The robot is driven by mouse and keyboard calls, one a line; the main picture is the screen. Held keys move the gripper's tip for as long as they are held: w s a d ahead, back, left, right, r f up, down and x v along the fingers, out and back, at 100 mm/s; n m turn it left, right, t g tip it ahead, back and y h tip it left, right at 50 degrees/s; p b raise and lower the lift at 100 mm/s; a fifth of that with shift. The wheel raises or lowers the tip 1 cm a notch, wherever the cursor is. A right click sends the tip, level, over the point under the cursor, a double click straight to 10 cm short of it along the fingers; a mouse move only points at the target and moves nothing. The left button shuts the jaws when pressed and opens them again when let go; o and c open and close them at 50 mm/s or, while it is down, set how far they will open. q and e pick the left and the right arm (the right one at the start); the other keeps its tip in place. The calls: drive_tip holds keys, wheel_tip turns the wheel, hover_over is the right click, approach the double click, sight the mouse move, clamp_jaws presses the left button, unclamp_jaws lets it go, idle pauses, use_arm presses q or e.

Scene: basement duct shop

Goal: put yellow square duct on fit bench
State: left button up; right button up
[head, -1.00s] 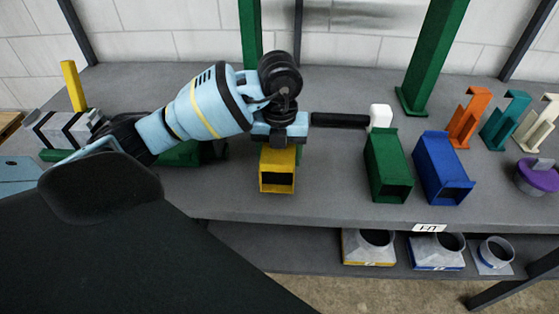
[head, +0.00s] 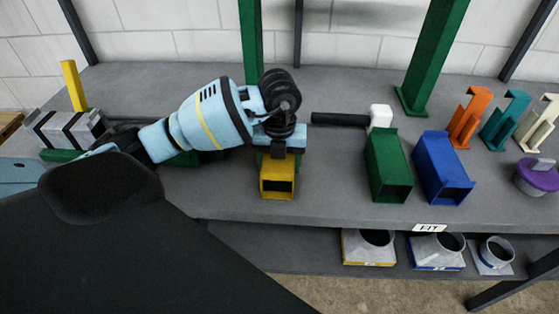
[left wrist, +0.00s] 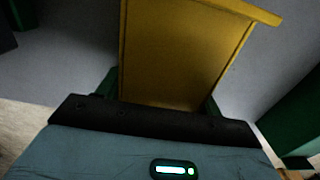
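The yellow square duct (head: 277,188) is at the front middle of the grey fit bench (head: 330,205), its open end facing me. I cannot tell if it touches the bench top. My left gripper (head: 281,155) is over the duct from above and behind. In the left wrist view the duct (left wrist: 180,55) sits between the green fingers of my left gripper (left wrist: 160,98), close against both sides, so the gripper looks shut on it. The bench's front edge carries a FIT label (head: 430,228). My right gripper is not in view.
A green duct (head: 388,165) and a blue duct (head: 442,168) stand to the right. A black-handled mallet (head: 345,119) lies behind. Orange (head: 468,120), teal and cream brackets and a purple-bodied item (head: 538,177) are farther right. Duct fittings (head: 368,248) sit on the lower shelf.

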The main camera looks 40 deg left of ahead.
use_arm(q)
drive_tip(key=o, duration=0.4)
drive_tip(key=shift+c, duration=0.2)
drive_tip(key=shift+r, duration=0.3)
wheel_tip(320, 180, up, 11)
drive_tip(key=shift+r+p, duration=0.1)
drive_tip(key=shift+p, duration=0.5)
drive_tip(key=shift+r, duration=0.3)
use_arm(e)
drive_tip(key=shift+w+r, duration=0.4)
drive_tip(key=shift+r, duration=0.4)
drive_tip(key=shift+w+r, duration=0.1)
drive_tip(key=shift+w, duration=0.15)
